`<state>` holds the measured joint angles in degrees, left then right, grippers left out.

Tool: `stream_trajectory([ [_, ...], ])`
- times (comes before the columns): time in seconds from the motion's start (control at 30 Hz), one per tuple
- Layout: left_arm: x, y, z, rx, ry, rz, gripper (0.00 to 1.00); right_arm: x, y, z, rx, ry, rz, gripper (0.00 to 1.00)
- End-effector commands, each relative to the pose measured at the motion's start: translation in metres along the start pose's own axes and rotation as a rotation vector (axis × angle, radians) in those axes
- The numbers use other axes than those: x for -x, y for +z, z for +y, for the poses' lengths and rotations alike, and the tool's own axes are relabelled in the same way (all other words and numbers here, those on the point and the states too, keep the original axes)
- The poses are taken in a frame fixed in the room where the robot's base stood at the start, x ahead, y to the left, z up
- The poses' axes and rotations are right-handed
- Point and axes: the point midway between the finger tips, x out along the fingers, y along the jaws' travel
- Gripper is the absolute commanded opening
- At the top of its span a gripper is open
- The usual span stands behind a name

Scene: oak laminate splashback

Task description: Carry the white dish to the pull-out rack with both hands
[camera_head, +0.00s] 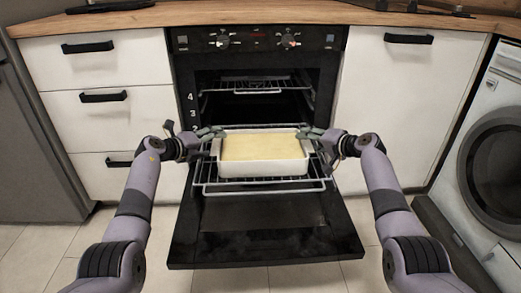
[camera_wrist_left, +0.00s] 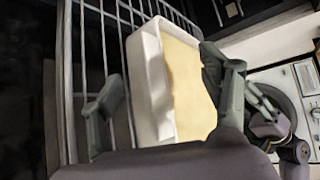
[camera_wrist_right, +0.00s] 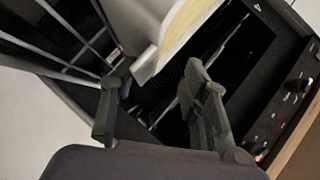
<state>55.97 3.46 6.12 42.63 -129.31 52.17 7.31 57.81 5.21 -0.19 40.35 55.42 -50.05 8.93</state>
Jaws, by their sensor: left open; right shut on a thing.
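The white dish (camera_head: 263,169), rectangular with a pale yellow filling, is level over the pull-out rack (camera_head: 320,186) in front of the oven. I cannot tell whether its base touches the wires. My left gripper (camera_head: 213,137) is open at the dish's left end; in the left wrist view the dish (camera_wrist_left: 150,80) lies between its spread fingers. My right gripper (camera_head: 315,136) is at the right end, shut on the dish, whose rim (camera_wrist_right: 147,62) shows by the fingers in the right wrist view. The exact contact there is unclear.
The oven door (camera_head: 265,238) is folded down below the rack. A second rack (camera_head: 245,86) sits higher in the dark oven. White drawers (camera_head: 100,75) stand left, a white cabinet (camera_head: 405,95) right, and a washing machine (camera_head: 500,160) far right.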

Motion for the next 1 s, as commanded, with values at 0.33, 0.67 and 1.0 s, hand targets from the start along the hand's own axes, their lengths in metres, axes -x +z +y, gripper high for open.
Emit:
stream_trajectory([
  [0.33, 0.041, -0.001, 0.002, -0.001, 0.003, 0.0, 0.7, 0.001, -0.003, -0.006, 0.002, -0.009, 0.005, 0.37],
  [0.67, 0.068, -0.002, 0.001, 0.0, 0.002, 0.004, 0.7, 0.001, -0.003, -0.006, 0.002, -0.009, 0.005, 0.37],
  [1.0, 0.07, -0.002, 0.0, 0.001, 0.002, 0.004, 0.7, 0.001, -0.003, -0.006, 0.002, -0.009, 0.005, 0.43],
])
